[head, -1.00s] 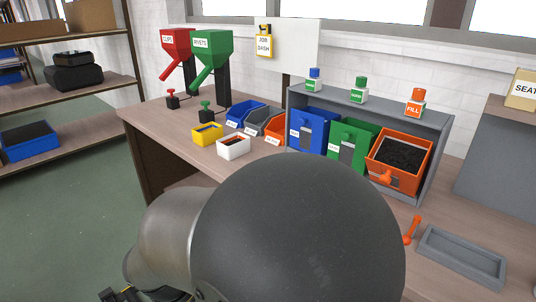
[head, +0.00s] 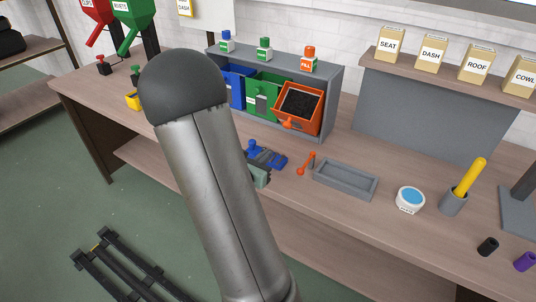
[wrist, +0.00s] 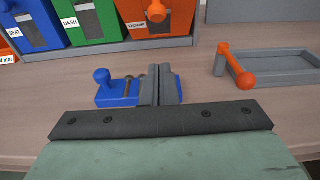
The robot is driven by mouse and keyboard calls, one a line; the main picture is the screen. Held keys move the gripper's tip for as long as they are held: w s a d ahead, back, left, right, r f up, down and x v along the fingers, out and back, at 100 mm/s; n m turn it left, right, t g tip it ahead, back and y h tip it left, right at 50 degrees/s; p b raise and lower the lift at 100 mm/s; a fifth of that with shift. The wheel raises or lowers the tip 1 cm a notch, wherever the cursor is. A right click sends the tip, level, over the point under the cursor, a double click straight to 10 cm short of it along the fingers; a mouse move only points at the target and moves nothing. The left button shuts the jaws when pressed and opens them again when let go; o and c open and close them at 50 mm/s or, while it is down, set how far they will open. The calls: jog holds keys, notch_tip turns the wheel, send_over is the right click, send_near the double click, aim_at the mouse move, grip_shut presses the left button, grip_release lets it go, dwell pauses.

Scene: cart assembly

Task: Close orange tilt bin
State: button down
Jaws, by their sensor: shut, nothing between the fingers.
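The orange tilt bin (head: 301,105) is tilted forward and open at the right end of the grey rack in the head view, with dark contents showing. Its orange knob handle (head: 286,124) is at the lower front. In the wrist view the bin's lower front (wrist: 136,27) and knob (wrist: 156,11) are at the top, beyond my fingers; the rest is cut off. My gripper (wrist: 157,70) is shut and empty, low over the bench and in front of the bin, apart from it. In the head view my arm partly hides the gripper's teal body (head: 260,178).
Blue (head: 234,88) and green (head: 262,96) bins stand left of the orange one in the rack (head: 330,95). A blue vise-like fixture (wrist: 112,94) lies by my fingers. An orange-handled lever (head: 306,163) and grey tray (head: 345,178) are to the right.

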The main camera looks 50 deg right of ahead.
jog(key=d, duration=0.5)
jog(key=shift+w+d+f+p, duration=0.25)
jog(key=shift+w+d+p, duration=0.15)
jog(key=shift+w+d+r+p, duration=0.1)
jog(key=shift+d+r+p, duration=0.15)
jog(key=shift+d+r, duration=0.25)
jog(key=shift+w+d+r+p, duration=0.1)
jog(key=shift+d+r+p, duration=0.15)
jog(key=shift+d, duration=0.4)
jog(key=shift+w+d+r+p, duration=0.1)
jog(key=shift+d+r+p, duration=0.1)
jog(key=shift+d+r, duration=0.3)
jog(key=shift+f, duration=0.1)
